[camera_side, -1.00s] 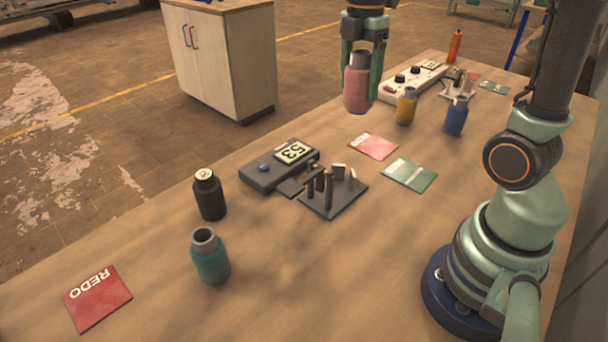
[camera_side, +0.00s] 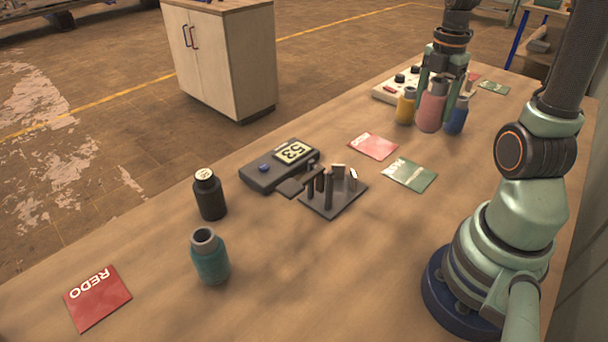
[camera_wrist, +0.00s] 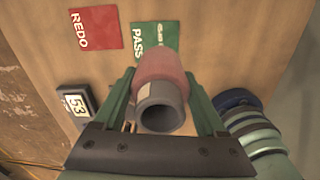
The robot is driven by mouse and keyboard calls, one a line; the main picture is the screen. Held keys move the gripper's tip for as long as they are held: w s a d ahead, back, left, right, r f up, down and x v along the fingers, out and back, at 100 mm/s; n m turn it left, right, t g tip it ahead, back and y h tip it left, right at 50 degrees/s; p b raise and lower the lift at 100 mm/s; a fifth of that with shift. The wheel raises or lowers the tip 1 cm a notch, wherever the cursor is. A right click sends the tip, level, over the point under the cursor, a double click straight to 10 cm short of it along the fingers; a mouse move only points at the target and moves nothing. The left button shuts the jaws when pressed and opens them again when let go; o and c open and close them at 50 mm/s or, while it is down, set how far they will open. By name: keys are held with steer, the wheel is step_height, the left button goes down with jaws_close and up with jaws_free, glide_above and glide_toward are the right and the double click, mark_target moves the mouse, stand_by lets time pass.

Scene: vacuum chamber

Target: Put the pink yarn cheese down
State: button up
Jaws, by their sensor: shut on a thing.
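The pink yarn cheese (camera_side: 432,108) is a pink cylinder with a grey core tube. My gripper (camera_side: 440,88) is shut on it, with a green finger on each side. It is upright between the yellow cheese (camera_side: 405,106) and the blue cheese (camera_side: 456,116). Its bottom is at or close to the tabletop; I cannot tell whether it touches. In the wrist view the pink cheese (camera_wrist: 162,88) sits between my gripper's fingers (camera_wrist: 160,100), its grey tube end towards the camera, and hides part of a green PASS card (camera_wrist: 155,36).
A red REDO card (camera_wrist: 95,28) lies beside the PASS card. In the side view, red (camera_side: 373,146) and green (camera_side: 410,174) cards, a pronged stand (camera_side: 335,205), a "53" display box (camera_side: 278,166), black (camera_side: 210,196) and teal (camera_side: 210,260) cheeses share the table.

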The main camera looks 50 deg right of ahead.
step_height(320, 180, down, 14)
steer(key=shift+r, duration=0.2)
steer(key=shift+f, duration=0.1)
stand_by(0.3)
steer(key=o, duration=1.5)
steer(key=shift+o, duration=0.2)
step_height(320, 180, up, 11)
steer(key=w+a+r+m+t, duration=0.1)
steer(key=a+r+m+t, duration=0.1)
steer(key=a+m, duration=0.3)
steer(key=w+a+r+m+t, duration=0.1)
steer(key=a+r+m, duration=0.3)
steer(key=a, duration=0.6)
steer(key=w+a+r+m+t, duration=0.2)
steer(key=a+r+m, duration=0.2)
steer(key=a+m, duration=0.3)
steer(key=shift+w+a+t, duration=0.3)
steer(key=shift+w+a, duration=0.05)
steer(key=shift+a, duration=0.15)
